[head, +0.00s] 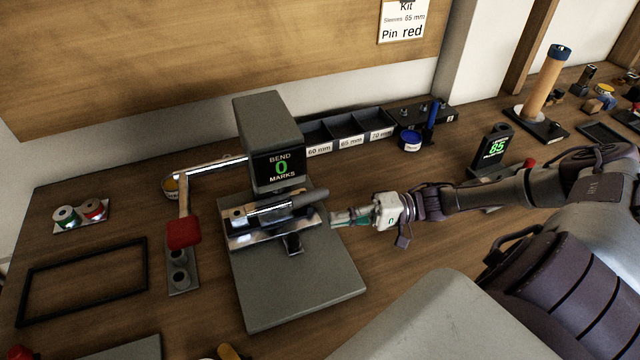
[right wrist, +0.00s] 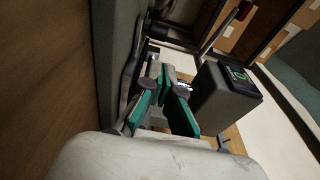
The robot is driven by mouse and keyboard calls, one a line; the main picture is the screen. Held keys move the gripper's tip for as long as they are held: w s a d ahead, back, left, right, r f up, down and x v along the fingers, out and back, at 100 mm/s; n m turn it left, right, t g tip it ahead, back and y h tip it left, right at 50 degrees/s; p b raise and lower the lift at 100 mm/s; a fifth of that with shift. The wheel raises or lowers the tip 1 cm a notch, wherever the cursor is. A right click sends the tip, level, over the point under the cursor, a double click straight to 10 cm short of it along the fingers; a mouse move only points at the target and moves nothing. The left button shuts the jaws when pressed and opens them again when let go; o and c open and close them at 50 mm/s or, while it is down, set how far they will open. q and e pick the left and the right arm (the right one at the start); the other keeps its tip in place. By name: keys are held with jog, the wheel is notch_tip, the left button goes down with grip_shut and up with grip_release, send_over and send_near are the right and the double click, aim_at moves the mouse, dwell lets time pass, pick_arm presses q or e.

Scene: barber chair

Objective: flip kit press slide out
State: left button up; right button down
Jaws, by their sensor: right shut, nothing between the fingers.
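The grey press (head: 268,125) stands mid-table, with a display reading "BEND 0 MARKS". On its grey base plate (head: 290,285) is a metal slide (head: 265,233) with a shiny cylinder (head: 262,213) lying along it and a dark rounded rod end (head: 310,197) at its right. The press lever (head: 183,198) hangs at the left with a red grip. My right gripper (head: 333,217) is shut and empty just right of the slide; whether it touches is unclear. It also shows in the right wrist view (right wrist: 168,75). My left gripper is out of view.
Bins labelled 60, 65 and 70 mm (head: 345,150) stand behind. A card (head: 402,20) reads "Kit, Sleeves 65 mm, Pin red". A gauge (head: 493,150) reads 85. Table right of the base is fairly clear.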

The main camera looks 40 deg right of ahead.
aim_at(298, 226)
jog(key=p+x, duration=0.1)
jog(key=x, duration=0.8)
jog(key=shift+p, duration=0.3)
